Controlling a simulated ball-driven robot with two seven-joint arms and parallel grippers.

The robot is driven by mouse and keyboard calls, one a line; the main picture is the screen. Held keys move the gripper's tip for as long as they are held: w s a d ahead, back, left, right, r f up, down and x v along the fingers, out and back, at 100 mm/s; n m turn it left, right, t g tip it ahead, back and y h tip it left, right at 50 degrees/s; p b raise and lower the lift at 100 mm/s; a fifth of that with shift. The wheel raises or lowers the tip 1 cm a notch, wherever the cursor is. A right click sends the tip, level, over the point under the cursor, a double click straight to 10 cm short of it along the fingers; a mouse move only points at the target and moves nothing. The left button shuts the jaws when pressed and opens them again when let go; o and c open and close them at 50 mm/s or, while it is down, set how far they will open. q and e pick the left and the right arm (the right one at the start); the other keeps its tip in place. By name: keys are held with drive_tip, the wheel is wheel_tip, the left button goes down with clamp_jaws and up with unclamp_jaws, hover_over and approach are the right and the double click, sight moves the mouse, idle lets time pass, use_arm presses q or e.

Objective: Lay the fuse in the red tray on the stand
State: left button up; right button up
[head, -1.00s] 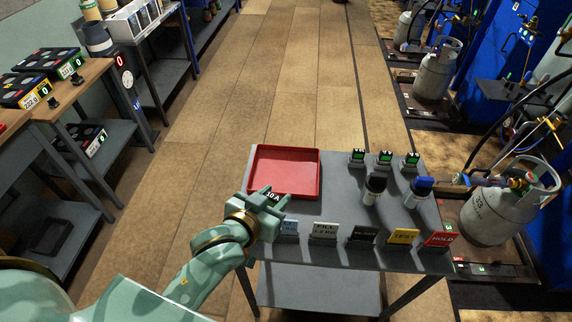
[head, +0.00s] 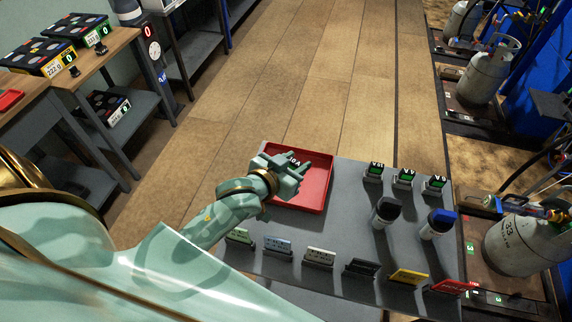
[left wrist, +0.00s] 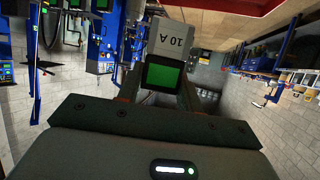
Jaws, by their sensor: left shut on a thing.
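The red tray (head: 313,195) lies flat on the grey stand (head: 345,225), at its far left corner. My left gripper (head: 286,168) is over the left part of the tray and hides some of its floor. It is shut on the fuse (head: 294,160), whose "10 A" label shows at the fingertips. In the left wrist view the fuse (left wrist: 172,42) is a pale grey block with a dark-framed green face, held between the fingers. I cannot tell how high it is above the tray floor. My right gripper is not in view.
Several small tagged cards, such as the yellow one (head: 409,277), stand along the stand's near edge. A grey gas cylinder (head: 517,242) is beyond the right edge.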

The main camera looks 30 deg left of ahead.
use_arm(q)
drive_tip(key=w+a+f+b, duration=0.1)
drive_tip(key=w+a+f, duration=0.1)
drive_tip(key=f, duration=0.1)
drive_tip(key=w+a+f+b, duration=0.1)
drive_tip(key=a+f+b, duration=0.1)
drive_tip(key=f, duration=0.2)
drive_tip(key=w+a+f+b, duration=0.1)
drive_tip(key=w+a+f, duration=0.1)
drive_tip(key=f, duration=0.2)
drive_tip(key=shift+w+a, duration=0.3)
drive_tip(key=shift+a, duration=0.1)
drive_tip(key=shift+r, duration=0.1)
drive_tip(key=o, duration=1)
